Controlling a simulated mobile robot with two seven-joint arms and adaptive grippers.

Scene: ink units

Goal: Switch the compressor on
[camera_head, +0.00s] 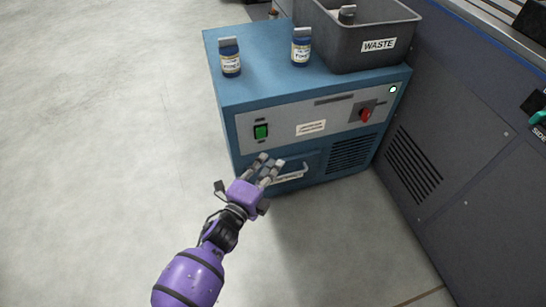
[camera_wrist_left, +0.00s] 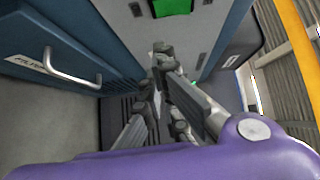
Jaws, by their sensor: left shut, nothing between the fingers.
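The compressor is a blue cabinet (camera_head: 222,110) with a grey front panel, standing on the floor. A green rocker switch (camera_head: 261,131) is at the panel's left; its lower part shows in the left wrist view (camera_wrist_left: 172,6) at the top edge. A red rotary knob (camera_head: 365,114) sits at the panel's right, below a small pale lit lamp (camera_head: 393,90). My left gripper (camera_head: 270,163) is shut and empty, in front of the cabinet and below the green switch in the picture. In the left wrist view its fingertips (camera_wrist_left: 163,50) point toward the switch, apart from it. My right gripper is not in view.
Two blue jars (camera_head: 230,58) (camera_head: 301,47) and a grey waste bin (camera_head: 378,46) stand on top. A dark machine (camera_head: 450,140) borders the right. Floor at left is clear.

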